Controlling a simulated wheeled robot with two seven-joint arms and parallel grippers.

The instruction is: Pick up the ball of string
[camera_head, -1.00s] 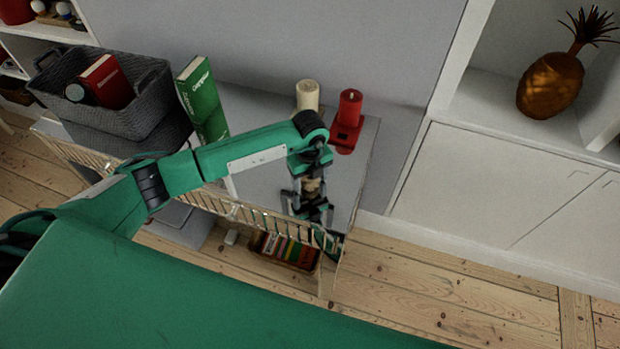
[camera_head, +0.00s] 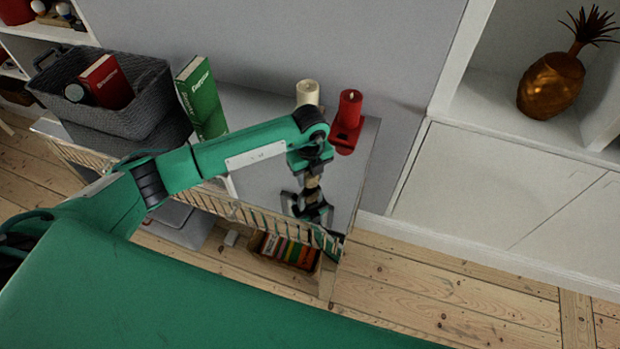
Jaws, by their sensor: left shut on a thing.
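My left gripper (camera_head: 312,203) is over the right part of the grey-topped shelf unit, below the wrist of my green arm. It is shut on a small tan thing, the ball of string (camera_head: 313,182), which shows only partly between the dark gripper parts. Whether the ball touches the shelf top is hard to tell from this angle. My right gripper is not in view.
A cream candle (camera_head: 307,93) and a red candle (camera_head: 348,108) on a red holder stand behind the gripper. A green book (camera_head: 201,97) and a grey basket (camera_head: 130,110) are further left. A metal rail (camera_head: 235,208) edges the shelf unit's front.

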